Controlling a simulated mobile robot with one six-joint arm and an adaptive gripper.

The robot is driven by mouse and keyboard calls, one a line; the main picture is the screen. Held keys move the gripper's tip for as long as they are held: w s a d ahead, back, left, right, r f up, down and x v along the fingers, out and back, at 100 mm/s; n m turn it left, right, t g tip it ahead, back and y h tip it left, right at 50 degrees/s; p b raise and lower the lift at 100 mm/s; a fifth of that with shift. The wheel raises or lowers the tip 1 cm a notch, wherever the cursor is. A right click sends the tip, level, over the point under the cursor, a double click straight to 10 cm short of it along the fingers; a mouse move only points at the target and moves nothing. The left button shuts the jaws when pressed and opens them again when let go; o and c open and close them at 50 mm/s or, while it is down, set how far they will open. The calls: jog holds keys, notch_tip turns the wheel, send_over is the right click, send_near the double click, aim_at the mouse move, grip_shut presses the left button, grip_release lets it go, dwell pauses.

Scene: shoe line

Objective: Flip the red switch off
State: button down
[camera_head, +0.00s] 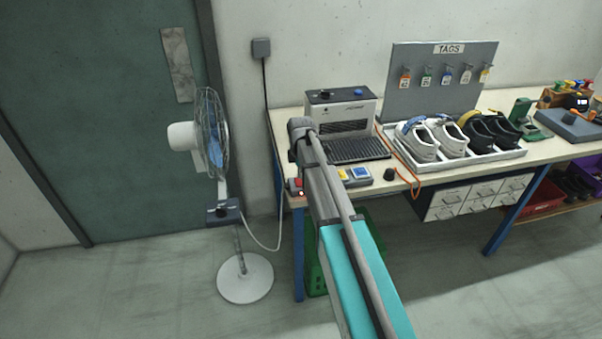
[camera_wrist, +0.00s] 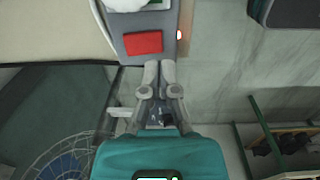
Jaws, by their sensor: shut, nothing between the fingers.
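The red switch (camera_wrist: 143,42) shows in the wrist view as a flat red rectangle on a grey panel (camera_wrist: 167,20), with a small white light at the panel's edge. Its on or off position cannot be told. My gripper (camera_wrist: 159,66) is shut and empty. In the wrist view its fingertips are just below and slightly right of the red switch; whether they touch the panel cannot be told.
A box machine (camera_head: 341,108) stands behind my arm. A blue switch (camera_head: 361,172) and a dark knob (camera_head: 389,174) lie to the right, with a tray of shoes (camera_head: 480,158) beyond. A standing fan (camera_head: 212,135) is left of the table; floor between is clear.

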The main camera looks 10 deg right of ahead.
notch_tip(320, 180, up, 11)
jog(key=s+p, duration=0.2)
jog(key=p, duration=0.8)
jog(key=shift+p, duration=0.3)
jog(key=shift+r, duration=0.15)
jog(key=shift+s, duration=0.1)
jog(key=s+a+f+m+b, duration=0.1)
jog(key=s+a+m, duration=0.1)
jog(key=s+m, duration=0.7)
jog(key=s+a+m, duration=0.1)
jog(key=s+m, duration=0.7)
jog(key=s, duration=0.7)
jog(key=shift+a+f+m+b, duration=0.35)
jog(key=shift+a+m, duration=0.05)
